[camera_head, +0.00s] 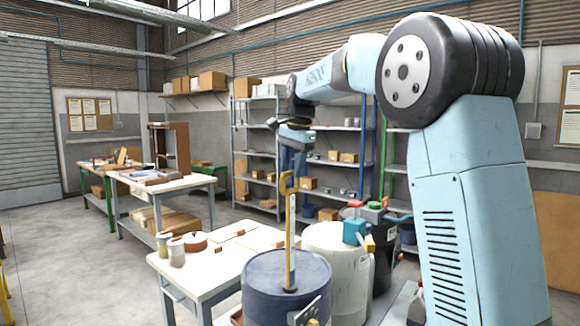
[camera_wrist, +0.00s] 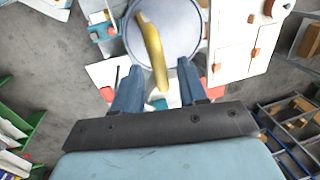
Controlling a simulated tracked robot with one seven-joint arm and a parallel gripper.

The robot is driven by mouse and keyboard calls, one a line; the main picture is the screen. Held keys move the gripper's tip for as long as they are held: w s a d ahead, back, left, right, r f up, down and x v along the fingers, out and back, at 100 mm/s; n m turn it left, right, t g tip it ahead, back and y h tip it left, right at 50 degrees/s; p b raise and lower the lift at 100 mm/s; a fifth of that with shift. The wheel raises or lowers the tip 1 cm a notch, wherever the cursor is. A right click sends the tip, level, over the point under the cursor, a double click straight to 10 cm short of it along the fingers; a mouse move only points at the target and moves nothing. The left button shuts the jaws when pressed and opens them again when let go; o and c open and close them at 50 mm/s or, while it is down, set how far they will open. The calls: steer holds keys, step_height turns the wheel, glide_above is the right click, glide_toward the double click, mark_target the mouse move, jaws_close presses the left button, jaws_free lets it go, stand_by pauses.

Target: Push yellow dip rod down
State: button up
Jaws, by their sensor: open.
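The yellow dip rod (camera_head: 291,240) stands upright out of the top of a dark blue drum (camera_head: 262,300). Its upper end bends into a hook-shaped handle. In the wrist view the rod (camera_wrist: 153,52) appears between my finger lines, in front of the round drum top (camera_wrist: 185,20). My gripper (camera_head: 293,165) is open, pointing down just above the hook; in the wrist view its two fingers (camera_wrist: 157,80) are apart with nothing clamped. How close the fingers are to the handle in depth is hard to tell.
A white drum (camera_head: 330,245) and a dark container (camera_head: 385,240) stand right of the blue drum. A white worktable (camera_head: 215,255) with jars is to the left. Shelves (camera_head: 255,150) line the back. Open floor (camera_head: 80,260) lies at the left.

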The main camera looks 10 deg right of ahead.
jaws_close()
stand_by(0.5)
